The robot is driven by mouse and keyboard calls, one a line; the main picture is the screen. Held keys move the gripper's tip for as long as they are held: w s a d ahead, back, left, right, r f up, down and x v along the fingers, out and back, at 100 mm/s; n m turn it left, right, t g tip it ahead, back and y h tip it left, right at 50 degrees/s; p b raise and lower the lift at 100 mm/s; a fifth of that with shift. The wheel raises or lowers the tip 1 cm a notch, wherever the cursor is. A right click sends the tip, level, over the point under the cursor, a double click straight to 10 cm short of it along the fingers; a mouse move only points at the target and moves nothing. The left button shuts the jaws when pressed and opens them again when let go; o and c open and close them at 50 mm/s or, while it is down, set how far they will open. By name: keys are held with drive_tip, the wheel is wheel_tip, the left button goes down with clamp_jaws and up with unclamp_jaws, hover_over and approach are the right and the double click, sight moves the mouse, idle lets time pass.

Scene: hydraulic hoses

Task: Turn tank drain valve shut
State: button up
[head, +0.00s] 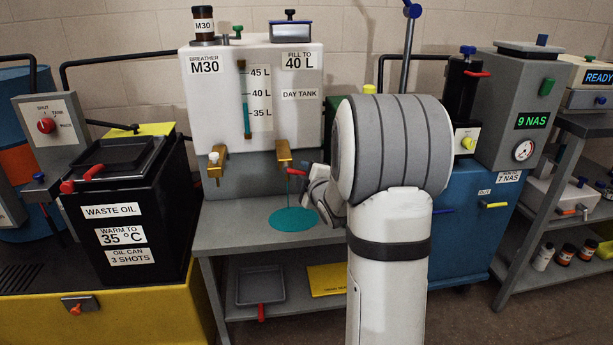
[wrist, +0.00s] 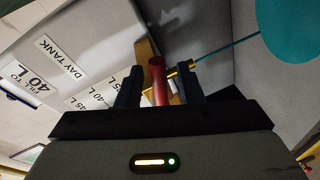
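The white day tank (head: 255,75) has a brass drain valve (head: 284,156) low on its right side. A thin teal stream runs from it to a teal puddle (head: 293,219) on the bench. The valve's red handle (head: 297,173) points right towards my gripper (head: 308,190), which is partly hidden by my arm. In the wrist view the red handle (wrist: 158,80) stands between the two dark fingers of my gripper (wrist: 160,88). A gap shows on each side of the handle, so the gripper looks open around it. The teal stream and puddle (wrist: 290,25) also show there.
A second brass fitting (head: 216,162) sits on the tank's left. The black waste oil bin (head: 125,215) stands left of the grey bench (head: 240,232). A blue cabinet (head: 465,225) stands to the right. A tray (head: 262,287) and yellow sheet (head: 327,279) lie on the lower shelf.

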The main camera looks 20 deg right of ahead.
drive_tip(key=shift+c, duration=0.3)
clamp_jaws()
idle(0.3)
